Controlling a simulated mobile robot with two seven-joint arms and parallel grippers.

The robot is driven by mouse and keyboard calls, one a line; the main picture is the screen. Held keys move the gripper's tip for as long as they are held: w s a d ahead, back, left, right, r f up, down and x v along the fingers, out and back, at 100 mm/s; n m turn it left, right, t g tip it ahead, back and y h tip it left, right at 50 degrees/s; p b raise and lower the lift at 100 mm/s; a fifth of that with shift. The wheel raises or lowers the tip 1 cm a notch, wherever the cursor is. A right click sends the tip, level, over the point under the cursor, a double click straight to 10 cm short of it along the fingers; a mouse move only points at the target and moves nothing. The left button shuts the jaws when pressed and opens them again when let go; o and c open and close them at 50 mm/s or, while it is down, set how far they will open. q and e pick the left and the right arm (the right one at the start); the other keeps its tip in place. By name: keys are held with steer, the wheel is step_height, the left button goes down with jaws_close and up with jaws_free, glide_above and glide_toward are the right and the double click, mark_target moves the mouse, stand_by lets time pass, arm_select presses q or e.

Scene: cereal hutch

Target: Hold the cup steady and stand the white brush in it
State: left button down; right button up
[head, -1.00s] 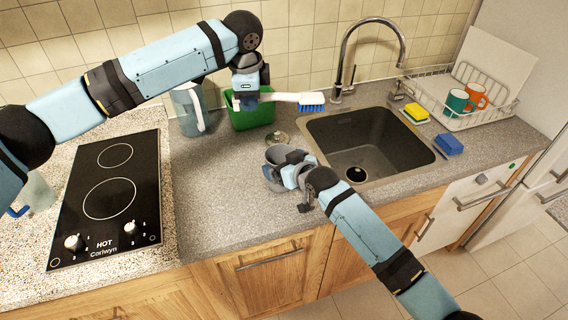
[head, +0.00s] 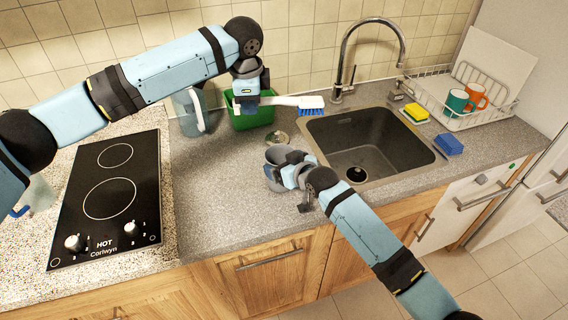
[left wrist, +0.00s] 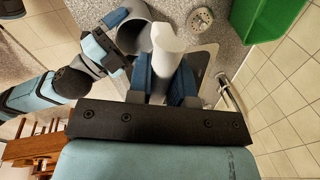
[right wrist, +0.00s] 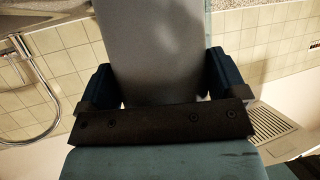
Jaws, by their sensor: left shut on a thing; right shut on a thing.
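The white brush (head: 290,101) lies roughly level in the head view, its blue bristles (head: 311,106) at the right end, facing down. My left gripper (head: 247,104) is shut on its handle, above the counter behind the cup. The brush's white handle (left wrist: 170,50) shows between the jaws in the left wrist view. The grey cup (head: 274,159) stands on the counter left of the sink. My right gripper (head: 290,170) is shut on it from the right. The cup also fills the space between the jaws in the right wrist view (right wrist: 152,50). The brush is apart from the cup.
A green bin (head: 252,118) stands behind, under the left gripper, beside a grey jug (head: 186,112). The sink (head: 372,145) lies right of the cup. A small round item (head: 277,137) lies behind the cup. The cooktop (head: 108,190) is at the left.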

arm_select(q)
step_height(320, 180, down, 12)
steer(key=shift+r, duration=0.2)
steer(key=c, duration=1)
jaws_free()
steer(key=shift+o, duration=0.2)
step_height(320, 180, up, 12)
steer(key=s, duration=0.2)
steer(key=shift+s, duration=0.2)
steer(key=shift+f, duration=0.1)
